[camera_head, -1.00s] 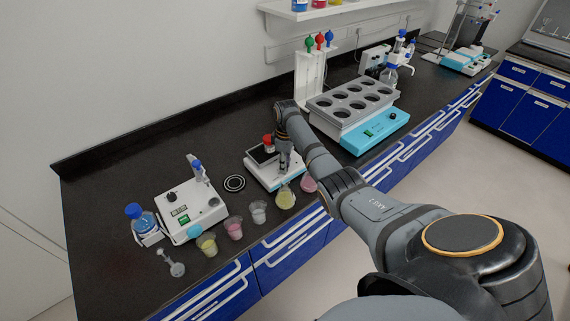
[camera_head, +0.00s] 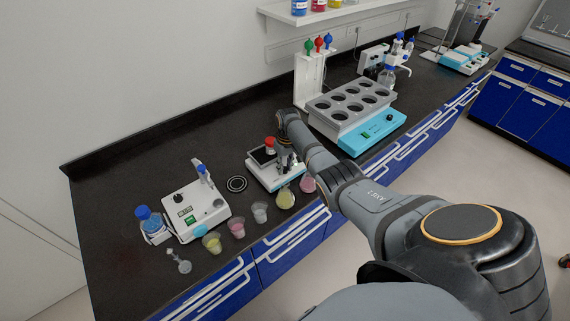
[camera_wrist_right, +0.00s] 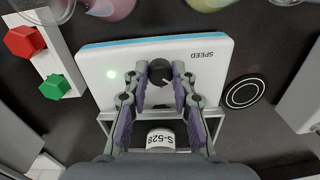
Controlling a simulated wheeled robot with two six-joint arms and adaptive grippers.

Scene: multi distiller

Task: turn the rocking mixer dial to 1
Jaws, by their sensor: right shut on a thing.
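The rocking mixer (camera_head: 262,178) is a low white box with a blue edge and a dark platform on top, standing on the bench. Its black dial (camera_wrist_right: 160,67) sits on the white face beside the word SPEED, with a lit green lamp to its left in the right wrist view. My right gripper (camera_wrist_right: 159,82) has its two fingers closed on opposite sides of the dial. In the head view my right gripper (camera_head: 287,161) is at the mixer's front and hides the dial. The dial's setting cannot be read. My left gripper is not in view.
A white stirrer (camera_head: 190,212) and several cups are to the left. A grey-and-turquoise block with wells (camera_head: 372,131) is to the right.

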